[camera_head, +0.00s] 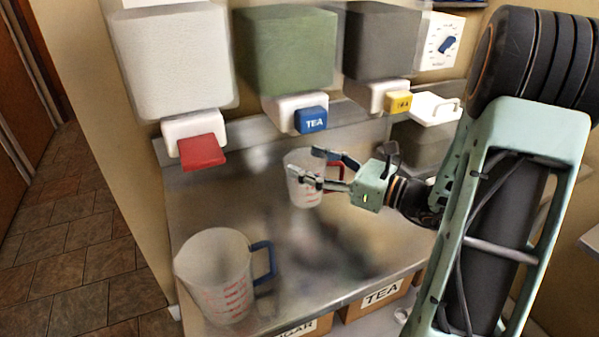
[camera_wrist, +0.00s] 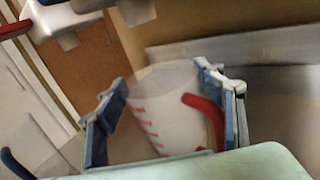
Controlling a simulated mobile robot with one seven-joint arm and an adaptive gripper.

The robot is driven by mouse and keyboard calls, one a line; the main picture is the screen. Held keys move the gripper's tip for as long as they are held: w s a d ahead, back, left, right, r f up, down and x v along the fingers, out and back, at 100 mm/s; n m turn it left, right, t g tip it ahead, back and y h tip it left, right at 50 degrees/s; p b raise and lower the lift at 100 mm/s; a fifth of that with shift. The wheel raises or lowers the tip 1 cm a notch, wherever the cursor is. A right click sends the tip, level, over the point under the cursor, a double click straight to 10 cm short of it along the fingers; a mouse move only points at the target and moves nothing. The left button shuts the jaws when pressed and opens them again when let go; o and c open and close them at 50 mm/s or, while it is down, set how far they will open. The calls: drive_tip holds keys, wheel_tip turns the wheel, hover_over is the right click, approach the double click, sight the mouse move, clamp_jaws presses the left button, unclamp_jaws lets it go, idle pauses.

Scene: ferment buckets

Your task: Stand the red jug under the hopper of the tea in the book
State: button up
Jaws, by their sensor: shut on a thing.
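The red jug (camera_head: 303,190) is a clear measuring jug with a red handle and red marks. It is upright on or just above the metal counter, below and near the blue tap. My gripper (camera_head: 312,167) comes from the right with its fingers shut around the jug's sides. In the wrist view the jug (camera_wrist: 168,98) fills the space between the fingers (camera_wrist: 165,100), its red handle on the right. The green hopper (camera_head: 285,50) has a blue tap (camera_head: 311,120) reading TEA. The dark grey hopper (camera_head: 382,42) has a yellow tap (camera_head: 398,102) with small, unclear lettering. No book shows.
A white hopper (camera_head: 172,62) with a red tap (camera_head: 202,152) hangs at the left. A clear jug with a blue handle (camera_head: 222,275) stands at the front left. A lidded container (camera_head: 420,140) is behind my gripper. Labelled boxes (camera_head: 380,295) sit below the counter (camera_head: 340,270). The counter's middle is clear.

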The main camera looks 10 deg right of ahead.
drive_tip(key=shift+x, duration=1.1)
drive_tip(key=shift+w+a+f+b, duration=0.1)
drive_tip(key=shift+w+f+b, duration=0.1)
drive_tip(key=shift+f, duration=0.65)
drive_tip(key=shift+w+a+f+b, duration=0.1)
drive_tip(key=shift+f+b, duration=0.05)
drive_tip(key=shift+f, duration=0.7)
drive_tip(key=shift+f, duration=0.2)
drive_tip(key=o, duration=1.4)
drive_tip(key=shift+r, duration=0.1)
drive_tip(key=shift+s+d+r, duration=0.1)
drive_tip(key=shift+d+r, duration=0.05)
drive_tip(key=v, duration=1.1)
drive_tip(key=shift+s+d, duration=0.25)
drive_tip(key=shift+s, duration=0.05)
